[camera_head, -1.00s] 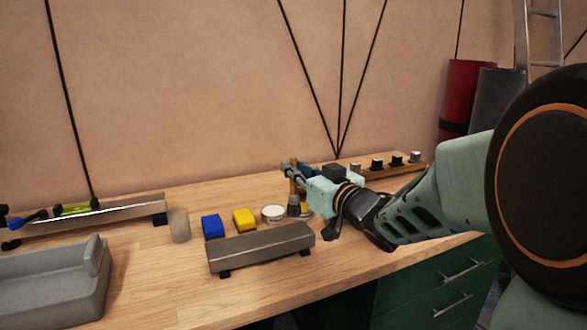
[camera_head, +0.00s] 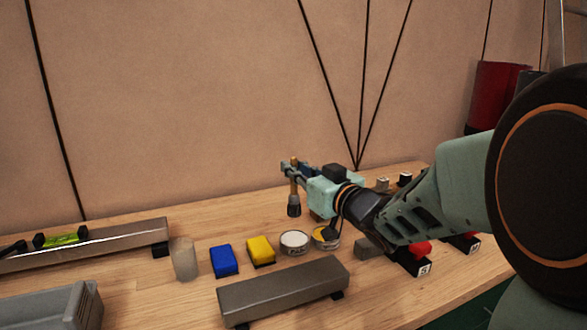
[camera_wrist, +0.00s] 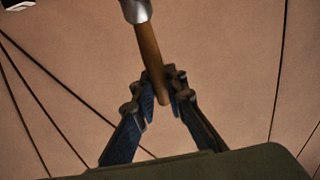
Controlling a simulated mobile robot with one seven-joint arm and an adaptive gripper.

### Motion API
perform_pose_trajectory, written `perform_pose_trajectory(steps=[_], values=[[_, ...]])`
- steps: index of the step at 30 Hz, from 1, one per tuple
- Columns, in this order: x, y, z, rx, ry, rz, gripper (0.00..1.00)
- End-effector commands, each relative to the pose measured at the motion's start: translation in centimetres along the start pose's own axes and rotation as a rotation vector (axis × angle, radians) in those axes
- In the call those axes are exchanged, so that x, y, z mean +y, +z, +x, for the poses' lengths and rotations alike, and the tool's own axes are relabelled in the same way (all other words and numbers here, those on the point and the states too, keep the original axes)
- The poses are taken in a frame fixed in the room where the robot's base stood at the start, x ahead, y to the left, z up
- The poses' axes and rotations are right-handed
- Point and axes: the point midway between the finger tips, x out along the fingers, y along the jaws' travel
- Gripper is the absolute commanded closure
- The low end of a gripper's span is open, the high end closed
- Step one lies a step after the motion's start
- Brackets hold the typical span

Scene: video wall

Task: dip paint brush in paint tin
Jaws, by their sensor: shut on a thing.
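A paint brush with a brown wooden handle hangs upright, bristle end down, from my gripper (camera_head: 291,171). The brush's dark grey lower end (camera_head: 294,207) is in the air, above and behind the tins in the head view. A tin with a white top (camera_head: 295,240) stands on the bench, apart from the brush. Beside it on the right is a tin with yellow paint on top (camera_head: 324,234), partly hidden by my arm. In the wrist view, my gripper (camera_wrist: 158,95) is shut on the handle (camera_wrist: 151,58), and the metal collar (camera_wrist: 136,11) shows at the top edge.
A blue block (camera_head: 224,260), a yellow block (camera_head: 261,251) and a translucent cup (camera_head: 185,259) stand left of the tins. A grey bar (camera_head: 283,292) lies in front. A grey tray (camera_head: 50,308) is front left.

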Motion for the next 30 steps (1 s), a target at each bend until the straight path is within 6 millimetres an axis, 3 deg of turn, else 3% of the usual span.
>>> perform_pose_trajectory(steps=[18,30], values=[[-0.1,5.5,0.0,0.001,0.000,0.000,1.00],[-0.1,5.9,0.0,0.000,0.000,0.000,1.00]])
